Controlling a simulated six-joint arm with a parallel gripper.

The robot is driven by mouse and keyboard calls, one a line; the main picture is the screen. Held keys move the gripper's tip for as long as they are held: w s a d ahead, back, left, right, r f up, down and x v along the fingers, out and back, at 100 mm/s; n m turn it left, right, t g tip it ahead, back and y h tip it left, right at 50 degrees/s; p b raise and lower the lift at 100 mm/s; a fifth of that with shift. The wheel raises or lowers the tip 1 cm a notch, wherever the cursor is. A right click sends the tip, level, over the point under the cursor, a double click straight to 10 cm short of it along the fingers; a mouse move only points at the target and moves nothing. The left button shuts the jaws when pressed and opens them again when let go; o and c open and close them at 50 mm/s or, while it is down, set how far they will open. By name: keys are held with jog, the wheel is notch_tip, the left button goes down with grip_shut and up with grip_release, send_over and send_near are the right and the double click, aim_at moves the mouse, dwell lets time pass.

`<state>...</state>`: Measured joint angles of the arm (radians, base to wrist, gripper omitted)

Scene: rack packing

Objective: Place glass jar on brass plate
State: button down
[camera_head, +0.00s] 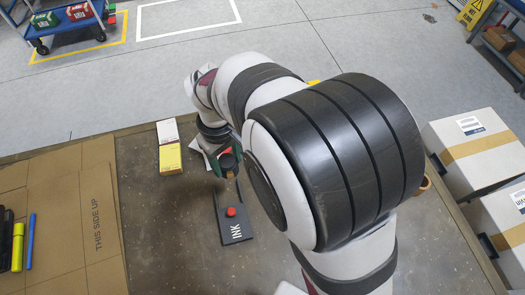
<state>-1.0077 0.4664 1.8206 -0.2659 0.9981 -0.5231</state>
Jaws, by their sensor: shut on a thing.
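My gripper (228,172) is low over the table's middle, just above the dark ink pad, and partly hidden by my own arm. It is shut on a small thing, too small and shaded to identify. I cannot make out the glass jar for certain. No brass plate shows clearly. A tan-orange rounded edge (425,185) peeks out on the right from behind my arm; I cannot tell what it belongs to.
A dark pad marked INK (235,240) bears a red knob (231,211). A yellow-and-white box (170,158) stands left of my gripper. Cardboard (60,200), with pens (31,240) on it, covers the left side. White cartons (475,155) stand at the right. Bare table lies around the pad.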

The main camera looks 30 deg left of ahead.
jog(key=w+d+m, duration=0.2)
jog(key=w+d, duration=0.2)
jog(key=d, duration=1.1)
jog(key=w+d+m, duration=0.3)
jog(key=d, duration=1.1)
jog(key=a+f, duration=0.2)
jog(key=a, duration=0.1)
jog(key=a+f, duration=0.1)
jog(key=a, duration=0.3)
jog(key=a+f, duration=0.2)
jog(key=a, duration=0.1)
jog(key=shift+w+a+f, duration=0.25)
jog(key=shift+w+f, duration=0.05)
jog(key=shift+f, duration=0.05)
jog(key=shift+a+f, duration=0.15)
jog(key=shift+f, duration=0.95)
jog(key=shift+a+f, duration=0.1)
jog(key=shift+f, duration=0.95)
jog(key=shift+f, duration=0.1)
jog(key=shift+c, duration=1.1)
grip_release()
